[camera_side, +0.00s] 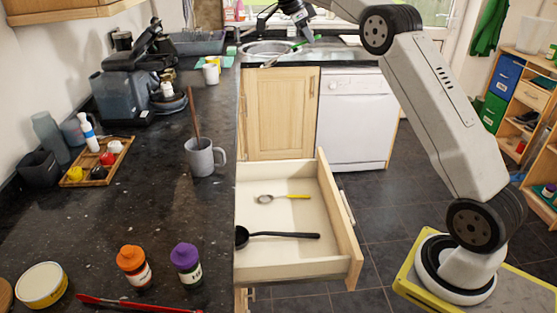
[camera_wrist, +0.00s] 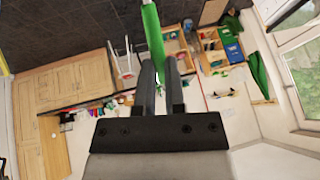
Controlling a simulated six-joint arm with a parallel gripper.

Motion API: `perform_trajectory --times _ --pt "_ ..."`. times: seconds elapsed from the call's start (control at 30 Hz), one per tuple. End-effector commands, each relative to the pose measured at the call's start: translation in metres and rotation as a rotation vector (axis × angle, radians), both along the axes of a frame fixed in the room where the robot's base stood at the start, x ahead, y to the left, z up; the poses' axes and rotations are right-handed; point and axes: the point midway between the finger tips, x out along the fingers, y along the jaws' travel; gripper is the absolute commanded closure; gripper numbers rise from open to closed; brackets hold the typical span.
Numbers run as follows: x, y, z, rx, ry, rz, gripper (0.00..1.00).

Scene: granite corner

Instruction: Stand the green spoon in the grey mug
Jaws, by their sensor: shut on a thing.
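The grey mug (camera_side: 203,160) stands upright on the dark granite counter, its handle to the right. A brown stick (camera_side: 195,115) stands in it. My gripper (camera_side: 308,36) is at the top of the side view, over the sink area and far from the mug. It is shut on the green spoon (camera_side: 300,44), which slants down to the left in the side view. In the wrist view the green handle (camera_wrist: 153,35) runs between the two fingers (camera_wrist: 160,75). The mug is not in the wrist view.
An open drawer (camera_side: 290,262) below the counter holds a black ladle (camera_side: 280,235) and a yellow-handled spoon (camera_side: 285,197). Orange-lidded (camera_side: 133,265) and purple-lidded (camera_side: 187,263) jars stand at the front. A coffee machine (camera_side: 140,85) and a wooden tray (camera_side: 97,162) stand left of the mug.

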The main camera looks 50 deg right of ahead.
Motion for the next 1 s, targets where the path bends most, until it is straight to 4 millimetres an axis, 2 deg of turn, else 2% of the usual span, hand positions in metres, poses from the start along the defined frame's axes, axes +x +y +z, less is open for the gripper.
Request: perform_trajectory --times 0.37,0.77,1.0 --pt "0.000 0.001 0.023 -0.027 0.025 0.000 1.00" --pt "0.031 0.028 -0.001 -0.200 0.170 0.186 1.00" --pt "0.064 0.064 -0.008 -0.403 0.270 0.397 1.00"
